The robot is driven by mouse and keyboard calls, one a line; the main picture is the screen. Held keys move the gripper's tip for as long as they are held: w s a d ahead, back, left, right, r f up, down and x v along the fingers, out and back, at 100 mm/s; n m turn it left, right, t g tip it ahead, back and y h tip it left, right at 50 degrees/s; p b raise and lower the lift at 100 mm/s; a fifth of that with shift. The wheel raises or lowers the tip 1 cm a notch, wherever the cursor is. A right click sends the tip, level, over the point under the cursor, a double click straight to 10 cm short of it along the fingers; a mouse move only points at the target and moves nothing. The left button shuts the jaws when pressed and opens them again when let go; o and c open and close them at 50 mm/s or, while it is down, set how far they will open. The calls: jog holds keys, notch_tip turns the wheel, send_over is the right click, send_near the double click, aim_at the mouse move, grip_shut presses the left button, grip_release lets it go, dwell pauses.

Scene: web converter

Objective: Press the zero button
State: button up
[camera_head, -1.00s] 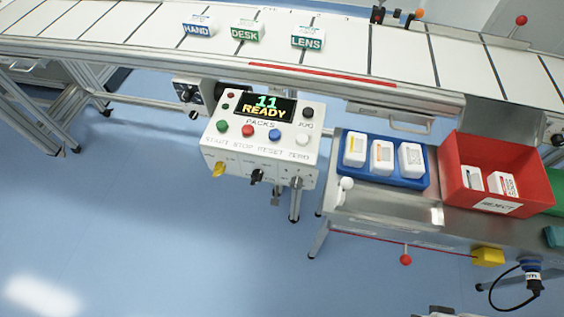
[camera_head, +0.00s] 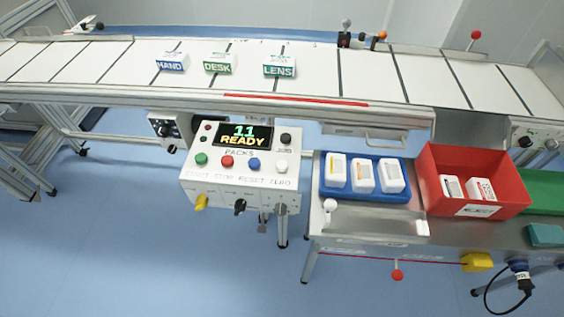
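The zero button is the white round button (camera_head: 281,167) at the right end of the button row on the white control box (camera_head: 222,180), above the printed word ZERO. Left of it in the same row are the blue reset button (camera_head: 254,164), the red stop button (camera_head: 227,161) and the green start button (camera_head: 201,159). The display (camera_head: 243,135) above them reads 11 READY. A black button (camera_head: 286,138) sits at the box's upper right. My gripper does not show in this view.
A conveyor (camera_head: 330,75) with HAND, DESK and LENS packs runs behind the box. To the right, a steel table (camera_head: 322,225) holds a blue tray (camera_head: 365,193) of white packs and a red reject bin (camera_head: 475,158). Blue floor (camera_head: 120,240) is clear in front.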

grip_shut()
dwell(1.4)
